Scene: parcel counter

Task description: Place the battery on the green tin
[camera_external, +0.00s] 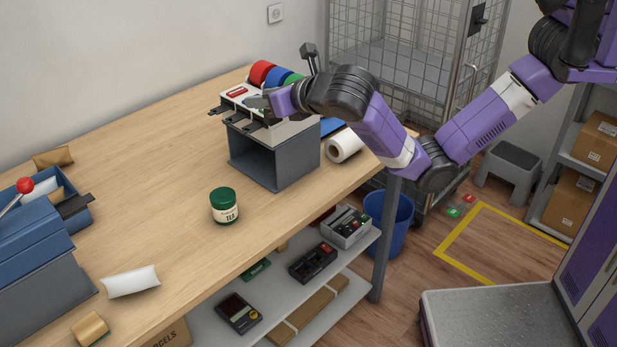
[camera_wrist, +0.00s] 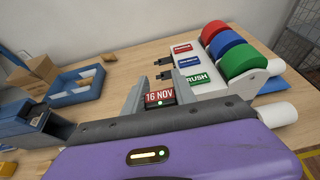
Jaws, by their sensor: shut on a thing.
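The green tin (camera_external: 224,206), with a dark green lid and a cream label reading TEA, stands upright on the wooden counter. My gripper (camera_external: 259,103) is over the grey stand, behind and right of the tin and well apart from it. The block sits between the two grey fingers beside the labelled rack. Nothing in view is clearly marked as a battery; I cannot tell whether this block is it.
The grey open stand (camera_external: 262,160) bears a white label rack (camera_wrist: 196,65) and red, blue and green tape rolls (camera_wrist: 232,55). A white paper roll (camera_external: 344,146) lies to its right. The counter around the tin is clear.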

